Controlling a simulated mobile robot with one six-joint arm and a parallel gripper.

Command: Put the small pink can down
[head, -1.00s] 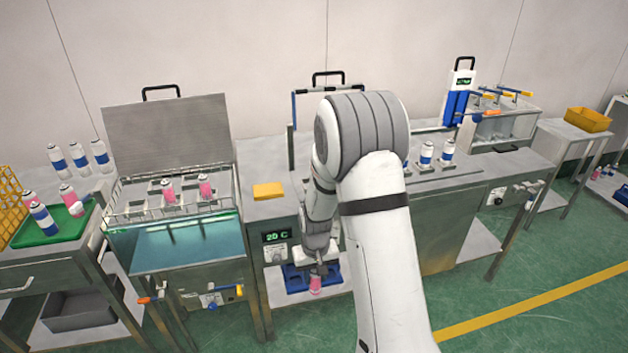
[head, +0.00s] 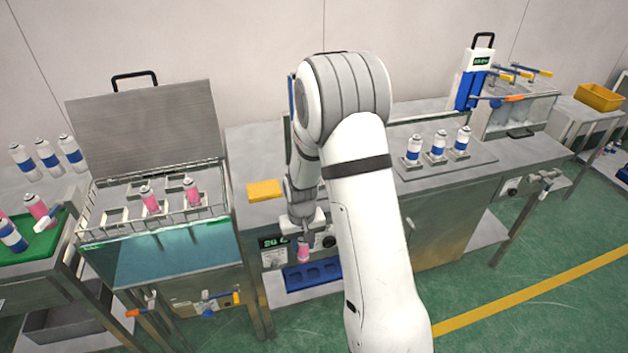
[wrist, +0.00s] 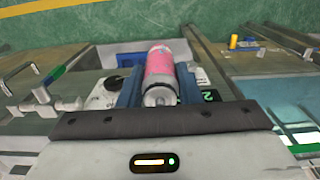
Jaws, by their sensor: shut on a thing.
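The small pink can (head: 303,250) hangs in my gripper (head: 304,234), in front of the bench beside the dark display panel in the head view. In the wrist view the pink can (wrist: 160,72) lies between the two blue fingers of my gripper (wrist: 156,85), which are shut on it. Its pale end faces the camera. A blue tray (head: 318,276) with several recesses is on the low shelf, below the can and apart from it.
A water bath (head: 165,255) with an open lid and two pink cans in its rack stands at left. A yellow block (head: 264,190) lies on the bench. Blue-banded cans stand on a plate (head: 425,172) at right. A green tray (head: 45,240) holds cans at far left.

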